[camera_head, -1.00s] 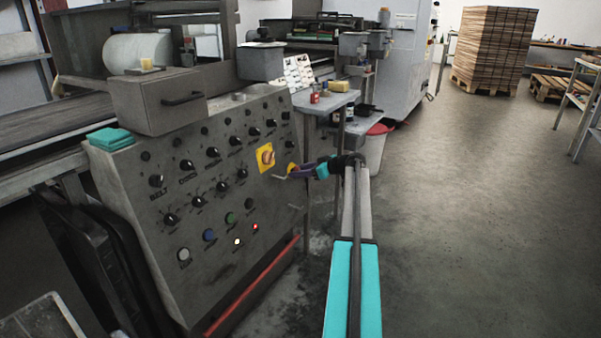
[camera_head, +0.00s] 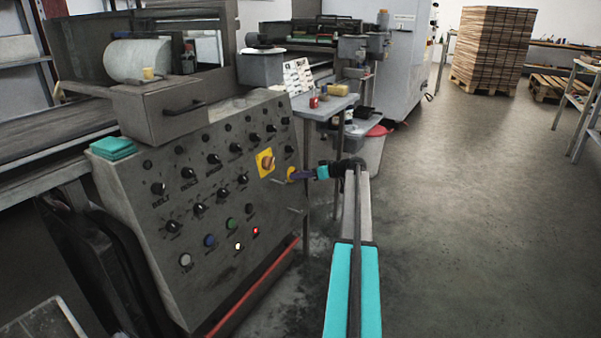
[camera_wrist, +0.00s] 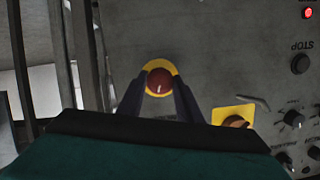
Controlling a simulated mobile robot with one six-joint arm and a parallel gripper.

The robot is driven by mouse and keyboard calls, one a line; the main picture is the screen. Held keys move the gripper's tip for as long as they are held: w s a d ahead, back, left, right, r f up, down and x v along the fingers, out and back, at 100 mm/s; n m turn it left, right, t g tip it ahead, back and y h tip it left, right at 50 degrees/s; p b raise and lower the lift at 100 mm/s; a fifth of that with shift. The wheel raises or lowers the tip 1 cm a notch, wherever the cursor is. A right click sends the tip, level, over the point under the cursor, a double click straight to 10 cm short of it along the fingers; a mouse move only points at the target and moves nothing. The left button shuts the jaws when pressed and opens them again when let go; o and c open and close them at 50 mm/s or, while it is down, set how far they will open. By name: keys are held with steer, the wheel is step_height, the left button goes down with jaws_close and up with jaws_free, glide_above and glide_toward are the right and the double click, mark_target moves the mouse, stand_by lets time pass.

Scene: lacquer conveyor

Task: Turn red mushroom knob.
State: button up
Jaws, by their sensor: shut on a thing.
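The red mushroom knob (camera_wrist: 159,82) sits on a round yellow plate (camera_wrist: 165,66) on the grey control panel in the wrist view. The two dark fingers of my gripper (camera_wrist: 158,88) lie on either side of the knob and are shut on it. In the head view my gripper (camera_head: 294,175) reaches in from the right to the panel's right edge.
The control panel (camera_head: 185,240) carries several black dials and lit buttons. A rotary switch on a yellow square (camera_head: 265,162) is close to my gripper. A grey side table (camera_head: 325,105) stands behind the arm.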

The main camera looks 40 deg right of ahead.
steer(key=shift+d+m+y+p, duration=0.15)
steer(key=shift+m+y+p, duration=0.35)
steer(key=shift+m+p, duration=1.3)
steer(key=o, duration=1)
steer(key=shift+o, duration=0.2)
steer(key=shift+s, duration=0.1)
steer(key=p+v, duration=0.2)
steer(key=v, duration=1.1)
steer(key=shift+s+d, duration=0.15)
steer(key=shift+s, duration=0.1)
